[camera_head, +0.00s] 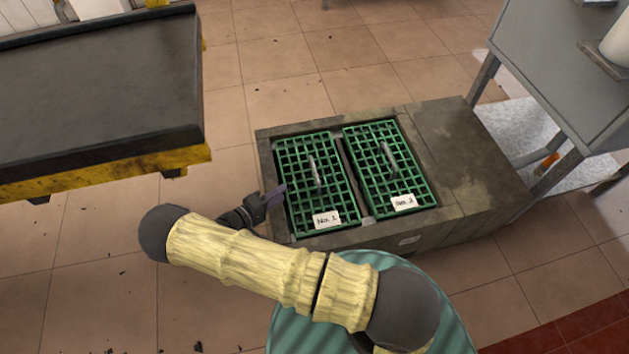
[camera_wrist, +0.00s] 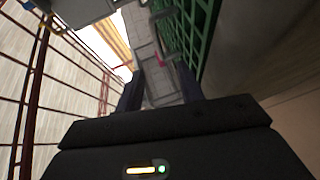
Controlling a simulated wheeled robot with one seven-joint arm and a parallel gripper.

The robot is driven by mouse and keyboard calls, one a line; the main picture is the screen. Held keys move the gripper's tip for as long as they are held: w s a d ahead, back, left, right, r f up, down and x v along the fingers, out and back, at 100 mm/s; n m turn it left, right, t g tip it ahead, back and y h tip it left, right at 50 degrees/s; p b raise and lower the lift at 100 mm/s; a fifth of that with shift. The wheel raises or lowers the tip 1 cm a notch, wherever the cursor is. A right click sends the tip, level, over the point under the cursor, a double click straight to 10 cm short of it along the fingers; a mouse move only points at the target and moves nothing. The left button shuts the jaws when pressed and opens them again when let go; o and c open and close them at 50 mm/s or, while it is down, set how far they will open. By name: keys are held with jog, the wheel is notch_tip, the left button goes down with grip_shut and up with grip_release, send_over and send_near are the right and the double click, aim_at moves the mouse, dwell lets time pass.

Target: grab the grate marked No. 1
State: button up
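The grate marked No. 1 (camera_head: 292,162) is a green lattice with a grey bar handle (camera_head: 316,171) and a white label (camera_head: 327,219) at its near end. It lies flat in the left opening of a grey stone-like block. My gripper (camera_head: 277,194) is beside the grate's left edge, low near the block's left side, and apart from the handle. In the wrist view my gripper (camera_wrist: 158,88) has its two dark fingers spread with nothing between them. Green lattice (camera_wrist: 205,30) shows there at the upper right; which grate it is I cannot tell.
A second green grate (camera_head: 410,165) with a handle and label lies just right of the first. The block's top (camera_head: 465,165) is bare on the right. A black and yellow platform (camera_head: 100,95) stands left, a grey cabinet (camera_head: 560,65) at upper right. Tiled floor lies between.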

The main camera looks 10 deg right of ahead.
jog(key=b, duration=0.2)
send_near(310, 181)
jog(key=d+r, duration=0.1)
jog(key=w+d+r, duration=0.2)
jog(key=d, duration=0.1)
jog(key=shift+r, duration=0.15)
jog(key=shift+w+d+r, duration=0.1)
jog(key=shift+w, duration=0.05)
jog(key=b+x, duration=0.3)
jog(key=x, duration=0.2)
jog(key=shift+d+r, duration=0.15)
jog(key=shift+r, duration=0.1)
grip_shut()
jog(key=shift+w, duration=0.1)
dwell(0.6)
